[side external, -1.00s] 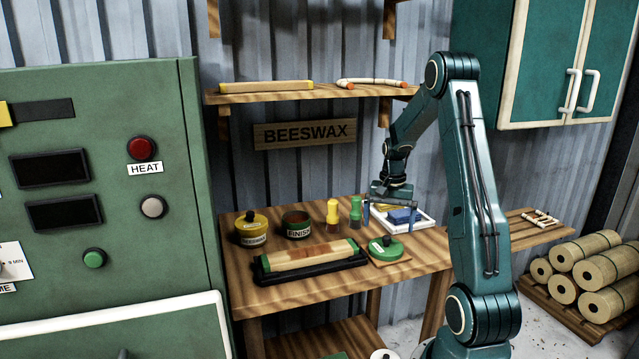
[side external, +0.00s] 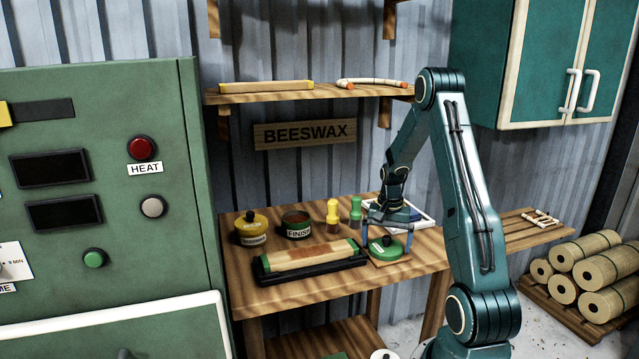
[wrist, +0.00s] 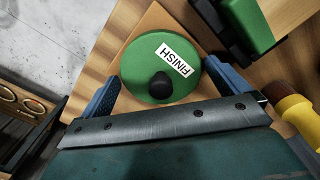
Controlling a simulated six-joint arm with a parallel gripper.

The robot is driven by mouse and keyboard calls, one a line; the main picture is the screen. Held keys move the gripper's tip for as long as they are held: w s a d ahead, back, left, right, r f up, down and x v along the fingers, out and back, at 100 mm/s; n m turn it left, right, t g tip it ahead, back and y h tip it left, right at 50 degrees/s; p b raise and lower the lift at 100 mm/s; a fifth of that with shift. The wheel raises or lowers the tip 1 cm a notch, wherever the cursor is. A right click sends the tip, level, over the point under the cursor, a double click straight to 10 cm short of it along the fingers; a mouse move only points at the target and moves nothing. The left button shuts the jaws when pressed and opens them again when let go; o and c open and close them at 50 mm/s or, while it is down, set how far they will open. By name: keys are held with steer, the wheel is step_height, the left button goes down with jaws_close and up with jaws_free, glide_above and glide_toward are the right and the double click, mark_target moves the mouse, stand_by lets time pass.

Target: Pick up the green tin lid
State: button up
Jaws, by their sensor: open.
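The green tin lid (side external: 384,249) lies on a small wooden board (side external: 404,263) on the workbench. In the wrist view the lid (wrist: 141,57) is round, with a white FINISH label and a black knob (wrist: 160,85). My gripper (side external: 388,235) is open, pointing down over the lid. In the wrist view its two blue fingers stand at either side of the lid's near half, with the knob between them. The gripper (wrist: 166,88) holds nothing. I cannot tell whether the fingers touch the lid or the board.
A black-based block (side external: 310,256) sits left of the lid.

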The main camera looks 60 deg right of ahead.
mark_target(386, 237)
steer(key=shift+f, duration=0.15)
stand_by(0.3)
steer(key=c, duration=0.7)
steer(key=shift+o, duration=0.2)
step_height(386, 237, up, 20)
steer(key=shift+w, duration=0.1)
stand_by(0.8)
steer(key=w+f+n, duration=0.4)
steer(key=w+n, duration=0.5)
steer(key=w, duration=0.5)
steer(key=w+f+n, duration=0.4)
steer(key=w+n, duration=0.5)
steer(key=w, duration=0.5)
steer(key=shift+a, duration=0.45)
